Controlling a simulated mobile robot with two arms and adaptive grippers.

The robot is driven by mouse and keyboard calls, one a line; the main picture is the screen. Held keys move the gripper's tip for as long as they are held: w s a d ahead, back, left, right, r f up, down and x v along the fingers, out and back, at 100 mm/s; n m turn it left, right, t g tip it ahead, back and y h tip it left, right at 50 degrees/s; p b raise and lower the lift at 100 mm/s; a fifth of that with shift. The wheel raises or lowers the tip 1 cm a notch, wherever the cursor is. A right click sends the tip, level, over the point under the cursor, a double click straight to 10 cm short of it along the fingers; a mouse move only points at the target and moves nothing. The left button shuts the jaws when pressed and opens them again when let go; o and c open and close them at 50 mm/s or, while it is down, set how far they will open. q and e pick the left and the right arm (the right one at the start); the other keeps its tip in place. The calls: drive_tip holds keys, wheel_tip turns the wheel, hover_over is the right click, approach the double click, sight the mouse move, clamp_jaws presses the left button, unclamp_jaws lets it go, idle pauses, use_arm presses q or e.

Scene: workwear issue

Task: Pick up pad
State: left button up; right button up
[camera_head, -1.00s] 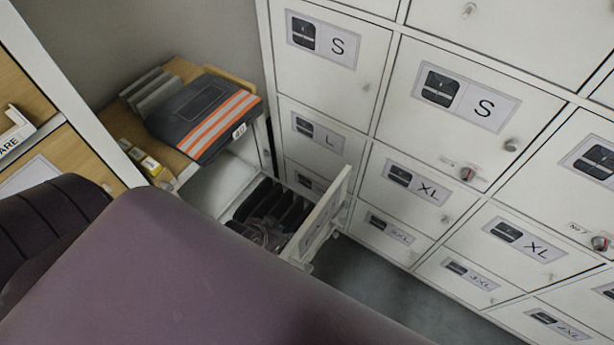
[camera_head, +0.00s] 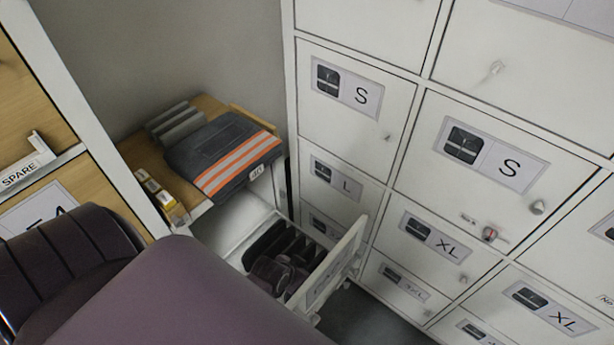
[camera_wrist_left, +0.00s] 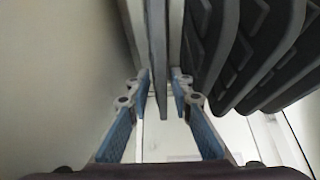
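Several dark knee pads (camera_head: 289,243) stand in a row in the open drawer, below the shelf. In the left wrist view a row of dark ribbed pads (camera_wrist_left: 255,50) stands on the right. My left gripper (camera_wrist_left: 161,84) has its two blue-lined fingers apart, pointing into the drawer. A thin grey upright slab (camera_wrist_left: 157,45) runs between the fingertips, with narrow gaps at its sides; I cannot tell whether it is a pad seen edge-on or a divider. In the head view the left gripper is a dark shape (camera_head: 272,273) down in the drawer, partly hidden by my arm. My right gripper is out of view.
The drawer's white front (camera_head: 328,268) stands pulled out from the locker wall (camera_head: 350,125). A folded dark garment with orange stripes (camera_head: 205,150) lies on the wooden shelf (camera_head: 140,150) beside small boxes (camera_head: 155,190). A wooden cabinet marked SPARE (camera_head: 22,175) stands at left.

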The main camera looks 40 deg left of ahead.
use_arm(q)
drive_tip(key=shift+f, duration=0.25)
idle(0.6)
clamp_jaws()
